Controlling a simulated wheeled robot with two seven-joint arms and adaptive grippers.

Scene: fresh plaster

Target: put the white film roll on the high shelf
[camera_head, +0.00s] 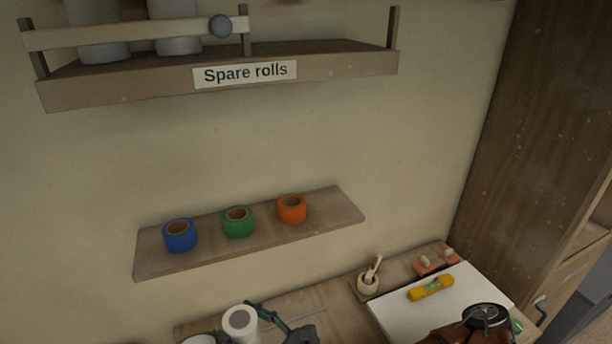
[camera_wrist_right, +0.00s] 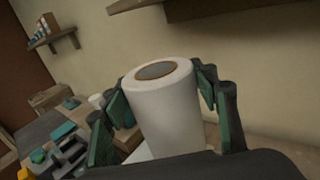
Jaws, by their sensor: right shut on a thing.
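The white film roll (camera_head: 240,324) is upright at the bottom of the head view, with a brown core showing in its top. It fills the middle of the right wrist view (camera_wrist_right: 167,112). My right gripper (camera_head: 268,318) is shut on it, with a green-padded finger on each side in the wrist view (camera_wrist_right: 160,92). The high shelf (camera_head: 330,68), labelled "Spare rolls" (camera_head: 245,73), is at the top of the head view, well above the roll. My left gripper is not in view.
A front rail (camera_head: 130,36) with a round knob (camera_head: 220,26) crosses the high shelf's left part, before two pale rolls; its right part is bare. A lower shelf (camera_head: 335,208) holds blue, green and orange tape rolls.

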